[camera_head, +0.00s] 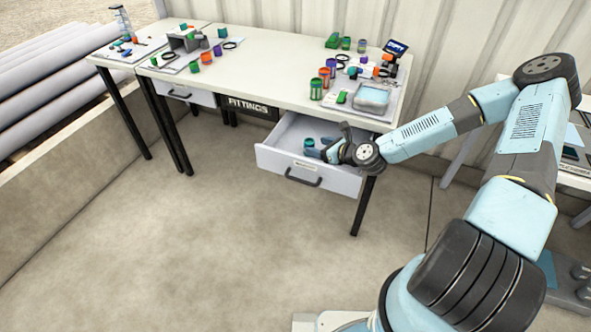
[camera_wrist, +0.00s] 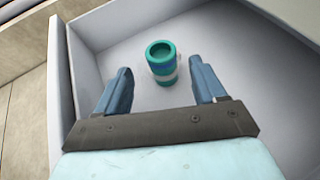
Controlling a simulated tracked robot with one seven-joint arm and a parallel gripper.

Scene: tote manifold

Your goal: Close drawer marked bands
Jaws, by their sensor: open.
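A white drawer (camera_head: 309,174) with a dark handle (camera_head: 304,181) is pulled out from under the right part of the long table. The small label on its front is too small to read. My gripper (camera_head: 322,144) is open and low over the inside of this drawer. A teal cylinder with a pale band (camera_wrist: 161,62) stands upright on the drawer floor, ahead of and between my spread fingers in the wrist view. It is not gripped. It also shows in the head view (camera_head: 309,142). Part of the drawer's right side is hidden by my arm.
A dark drawer (camera_head: 252,108) marked FITTINGS and a white drawer (camera_head: 188,94) at left sit under the table (camera_head: 262,72). Coloured cylinders and a grey tray (camera_head: 371,98) stand on top. Open concrete floor (camera_head: 200,240) lies in front.

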